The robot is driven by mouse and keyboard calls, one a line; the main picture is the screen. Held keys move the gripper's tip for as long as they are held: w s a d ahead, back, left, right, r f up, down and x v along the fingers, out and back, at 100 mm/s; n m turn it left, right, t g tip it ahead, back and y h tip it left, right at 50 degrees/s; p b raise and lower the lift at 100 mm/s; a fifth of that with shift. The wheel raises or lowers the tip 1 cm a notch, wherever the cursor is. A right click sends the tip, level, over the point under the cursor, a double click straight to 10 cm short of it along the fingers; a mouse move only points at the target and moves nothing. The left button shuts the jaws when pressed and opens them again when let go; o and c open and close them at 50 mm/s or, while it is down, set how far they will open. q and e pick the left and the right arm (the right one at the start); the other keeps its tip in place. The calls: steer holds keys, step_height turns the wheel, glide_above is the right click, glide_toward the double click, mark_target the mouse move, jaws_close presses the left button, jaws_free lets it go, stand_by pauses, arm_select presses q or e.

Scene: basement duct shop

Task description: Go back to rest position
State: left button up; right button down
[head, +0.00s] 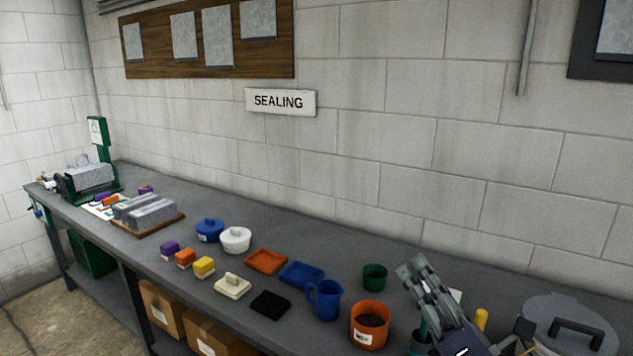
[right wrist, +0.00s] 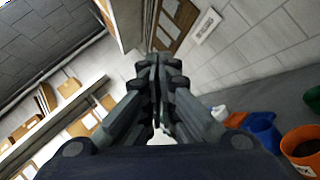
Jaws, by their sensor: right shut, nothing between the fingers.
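My right gripper (head: 424,277) is raised above the right part of the long grey workbench (head: 330,237), beside an orange bucket (head: 369,336). Its fingers are together with nothing between them. In the right wrist view the shut fingers (right wrist: 158,65) point away from the camera toward the wall. My left gripper is in neither view.
A blue jug (head: 325,301), a green cup (head: 375,277) and a grey lidded bin (head: 572,322) stand near my right arm. Trays, lidded pots and coloured blocks lie further left on the bench. The wall with the SEALING sign (head: 281,102) rises behind.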

steer(key=s+d+f+m+g+h, duration=0.2)
steer(key=d+f+m+g+h, duration=0.15)
steer(key=f+m, duration=0.45)
steer(key=s+d+f+m+g+h, duration=0.2)
steer(key=d+f+m+h, duration=0.15)
steer(key=f+m, duration=0.4)
steer(key=s+d+f+m+g+h, duration=0.25)
steer(key=f+m+h, duration=0.25)
steer(key=f+m, duration=0.35)
steer(key=s+a+f+m+g+y, duration=0.1)
steer(key=s+a+f+m+g, duration=0.2)
steer(key=s+f, duration=0.5)
steer(key=s+a+f+m+g+y, duration=0.25)
steer(key=s+f+g, duration=0.35)
steer(key=s, duration=0.5)
step_height(320, 180, down, 27)
steer(key=s+g+b, duration=0.1)
steer(key=s, duration=0.1)
steer(key=s+d+f, duration=0.2)
steer(key=s+f, duration=0.6)
steer(key=s+d+f+g+h+b, duration=0.1)
steer(key=s+f, duration=0.8)
steer(key=shift+d+f+m+g, duration=0.15)
steer(key=shift+d+m+g, duration=0.15)
steer(key=shift+d+m, duration=0.1)
